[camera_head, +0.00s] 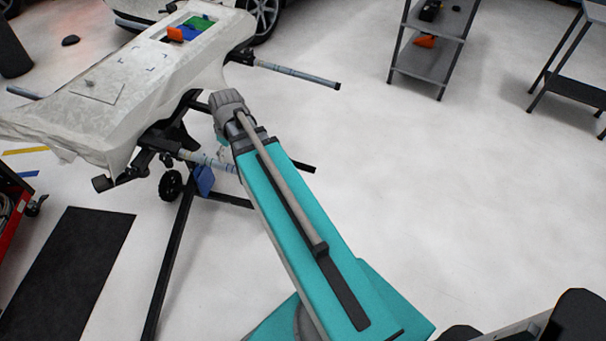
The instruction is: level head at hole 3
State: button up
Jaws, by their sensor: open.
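A pale, vinyl-covered car panel (135,68) lies on a dark wheeled stand (178,135) at the upper left. On it are a thin square outline with a small grey piece (90,84), and a set of dark corner marks (157,57). I cannot make out any numbered hole or a head to be levelled at this size. My teal arm reaches from the bottom right up to the stand, its grey joint beside the panel's right edge. My gripper does not show; it is probably hidden behind the arm.
A tray (166,39) with an orange block (175,34), green and blue items sits on the panel's far end. Padded stand arms (298,74) stick out to the right. A grey shelf (425,62) stands at the back. A black mat (68,275) lies left.

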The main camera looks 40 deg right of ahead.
jog(key=w+d+f+n+t+b, duration=0.2)
jog(key=w+d+f+n+b, duration=0.1)
jog(key=d+f+b, duration=1.5)
jog(key=n+t+b, duration=0.2)
jog(key=b, duration=0.9)
send_near(304, 165)
jog(key=shift+v, duration=1.2)
jog(key=shift+w+a+f, duration=0.1)
jog(key=shift+a, duration=0.1)
jog(key=b+x, duration=1.2)
jog(key=x, duration=0.1)
jog(key=shift+d+f, duration=0.25)
jog(key=shift+f, duration=0.05)
jog(key=shift+b, duration=0.3)
grip_shut()
